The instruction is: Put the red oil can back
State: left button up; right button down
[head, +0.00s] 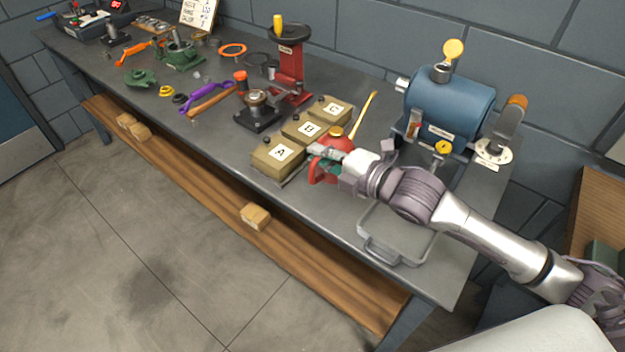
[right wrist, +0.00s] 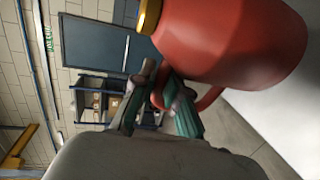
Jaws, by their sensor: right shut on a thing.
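The red oil can (head: 345,143) has a brass cap and a long thin brass spout. It is beside the lettered boxes, on the side towards the grey tray. My right gripper (head: 326,160) is at its handle and covers part of its body. In the right wrist view the can's red body (right wrist: 240,42) fills the upper right. The fingers of my right gripper (right wrist: 160,98) are shut on its red loop handle. I cannot tell whether the can's base touches the bench. My left gripper is not in view.
Boxes marked A (head: 279,158), B (head: 306,129) and C (head: 333,109) stand close to the can. A grey tray (head: 398,249) lies at the front edge. Several tools lie further left.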

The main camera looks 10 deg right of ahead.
aim_at(321, 177)
notch_tip(321, 177, down, 2)
jog(key=shift+d+f, duration=0.1)
jog(key=shift+f, duration=0.45)
notch_tip(321, 177, down, 4)
jog(key=shift+r, duration=0.2)
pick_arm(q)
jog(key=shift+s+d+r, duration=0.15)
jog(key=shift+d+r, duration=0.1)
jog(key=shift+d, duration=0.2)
pick_arm(e)
jog(key=shift+f, duration=0.2)
jog(key=c, duration=1.2)
grip_release()
jog(key=shift+r, duration=0.1)
